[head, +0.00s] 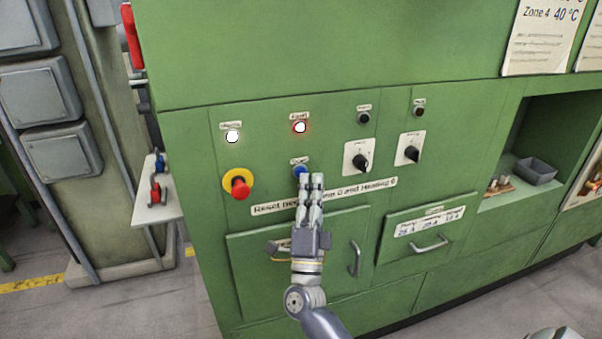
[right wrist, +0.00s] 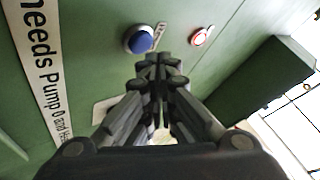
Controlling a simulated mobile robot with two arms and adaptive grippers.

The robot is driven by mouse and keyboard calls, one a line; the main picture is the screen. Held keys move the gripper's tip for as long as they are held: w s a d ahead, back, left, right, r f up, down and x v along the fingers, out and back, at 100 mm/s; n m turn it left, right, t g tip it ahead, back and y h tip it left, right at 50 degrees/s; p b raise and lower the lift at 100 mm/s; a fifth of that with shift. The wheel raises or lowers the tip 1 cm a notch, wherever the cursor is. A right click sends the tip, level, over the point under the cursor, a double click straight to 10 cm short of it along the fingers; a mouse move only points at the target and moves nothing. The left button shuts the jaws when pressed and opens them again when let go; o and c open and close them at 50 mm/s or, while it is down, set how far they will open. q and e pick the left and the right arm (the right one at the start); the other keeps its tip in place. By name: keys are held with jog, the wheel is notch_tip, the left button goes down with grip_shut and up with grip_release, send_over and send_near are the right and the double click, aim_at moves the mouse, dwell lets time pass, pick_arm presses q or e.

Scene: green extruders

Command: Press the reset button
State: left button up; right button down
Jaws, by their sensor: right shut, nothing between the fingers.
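The blue button (head: 300,170) with a small label above it sits on the green machine panel (head: 265,160), over a strip label that begins "Reset needs". My right gripper (head: 311,178) is shut and empty, its fingertips just below and to the right of the button, partly covering it in the head view. In the right wrist view the blue button (right wrist: 139,40) shows in its pale ring, beyond and left of the shut fingertips (right wrist: 160,62). I cannot tell whether they touch it. My left gripper is not in view.
A red emergency stop (head: 239,187) on a yellow base is left of the button. A lit white lamp (head: 232,137) and a lit red-ringed lamp (head: 300,127) are above. Two black rotary switches (head: 361,162) are right. Drawer handles (head: 354,258) protrude below.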

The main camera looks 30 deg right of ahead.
jog(key=shift+w, duration=0.2)
dwell(0.5)
jog(key=shift+w+d, duration=0.1)
jog(key=shift+w, duration=0.15)
jog(key=shift+w+d+b, duration=0.1)
jog(key=shift+w+b, duration=0.25)
jog(key=shift+b, duration=0.05)
dwell(0.5)
dwell(0.3)
jog(key=shift+s+a+p, duration=0.2)
jog(key=shift+s+p, duration=0.1)
jog(key=shift+s, duration=0.5)
jog(key=s, duration=0.2)
jog(key=s+a+p, duration=0.1)
jog(key=s, duration=0.2)
jog(key=shift+a, duration=0.1)
